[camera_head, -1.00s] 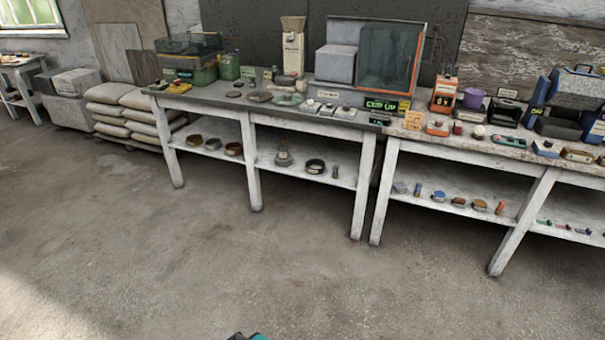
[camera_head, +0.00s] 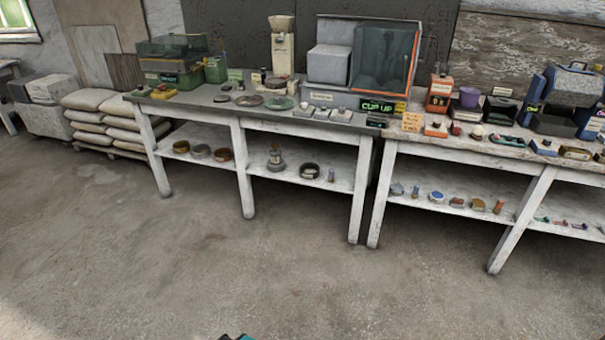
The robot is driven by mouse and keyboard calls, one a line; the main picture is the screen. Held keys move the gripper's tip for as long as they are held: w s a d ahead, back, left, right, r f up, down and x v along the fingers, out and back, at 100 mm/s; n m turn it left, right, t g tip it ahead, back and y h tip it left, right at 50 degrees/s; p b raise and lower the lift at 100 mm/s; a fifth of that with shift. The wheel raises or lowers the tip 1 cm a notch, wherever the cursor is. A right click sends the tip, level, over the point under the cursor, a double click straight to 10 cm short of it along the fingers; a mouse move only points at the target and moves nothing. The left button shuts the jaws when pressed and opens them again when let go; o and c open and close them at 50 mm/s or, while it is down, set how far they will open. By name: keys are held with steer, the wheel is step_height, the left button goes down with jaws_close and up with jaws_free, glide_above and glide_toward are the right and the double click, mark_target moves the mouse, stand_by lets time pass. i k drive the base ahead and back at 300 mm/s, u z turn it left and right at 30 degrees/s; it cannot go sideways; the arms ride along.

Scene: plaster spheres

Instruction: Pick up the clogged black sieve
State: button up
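A round black ring-shaped vessel (camera_head: 309,171), which looks like the black sieve, sits on the lower shelf of the left bench (camera_head: 262,182), right of the middle leg. Its mesh is too small to tell whether it is clogged. A small dark and teal tip (camera_head: 237,337) at the bottom edge seems to be part of my gripper. It is far in front of the bench and well apart from the sieve. Its fingers are cut off by the frame, so I cannot see whether they are open.
A grey weight-like object (camera_head: 276,160) and a small cylinder (camera_head: 331,175) flank the sieve. Several round pans (camera_head: 200,151) sit further left on that shelf. Bench legs (camera_head: 361,192) stand at the front. The right bench (camera_head: 470,210) adjoins. The concrete floor (camera_head: 290,280) ahead is clear.

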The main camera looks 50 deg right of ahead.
mark_target(308, 170)
steer(key=u, duration=0.25)
steer(key=i, duration=2.45)
steer(key=z, duration=0.65)
steer(key=i, duration=0.6)
steer(key=z, duration=0.8)
steer(key=i, duration=0.65)
steer(key=z, duration=0.3)
